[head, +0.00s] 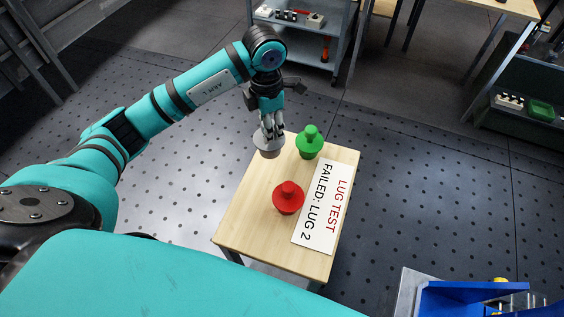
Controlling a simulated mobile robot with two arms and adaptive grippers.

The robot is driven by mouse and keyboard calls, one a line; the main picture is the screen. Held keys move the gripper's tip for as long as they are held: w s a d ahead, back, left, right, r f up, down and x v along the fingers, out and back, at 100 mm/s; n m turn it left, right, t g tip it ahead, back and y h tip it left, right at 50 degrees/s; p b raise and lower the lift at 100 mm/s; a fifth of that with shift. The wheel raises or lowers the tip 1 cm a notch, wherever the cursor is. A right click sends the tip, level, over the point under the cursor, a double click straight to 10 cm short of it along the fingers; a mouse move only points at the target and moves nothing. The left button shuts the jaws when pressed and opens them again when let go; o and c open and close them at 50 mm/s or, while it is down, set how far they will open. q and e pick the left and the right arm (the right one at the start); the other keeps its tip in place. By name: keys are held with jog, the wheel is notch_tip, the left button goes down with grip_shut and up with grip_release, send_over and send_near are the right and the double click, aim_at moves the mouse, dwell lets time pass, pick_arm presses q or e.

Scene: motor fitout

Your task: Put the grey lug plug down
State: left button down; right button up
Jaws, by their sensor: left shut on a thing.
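The grey lug plug (269,147) is held in my left gripper (270,129), whose fingers are shut on its top. The plug is upright at the far left part of the small wooden table (243,211). I cannot tell whether its underside touches the table. A green lug plug (309,144) stands to its right near the table's far edge. A red lug plug (288,199) stands nearer, at the middle of the table. My right gripper is not in view.
A white sign (318,215) reading "LUG TEST FAILED: LUG 2" lies along the table's right side. The table's near left part is bare. A blue bin (450,300) is at the lower right. A grey shelf cart (338,45) stands behind.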

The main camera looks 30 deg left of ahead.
aim_at(269, 149)
pick_arm(q)
jog(key=f, duration=0.2)
jog(key=s+f, duration=0.1)
jog(key=f, duration=0.1)
jog(key=shift+f+p, duration=0.3)
jog(key=shift+p, duration=0.05)
jog(key=shift+f, duration=0.35)
notch_tip(269, 149, down, 2)
jog(key=shift+w+f, duration=0.1)
jog(key=shift+f, duration=0.4)
jog(key=c, duration=1)
grip_release()
jog(key=shift+f, duration=0.1)
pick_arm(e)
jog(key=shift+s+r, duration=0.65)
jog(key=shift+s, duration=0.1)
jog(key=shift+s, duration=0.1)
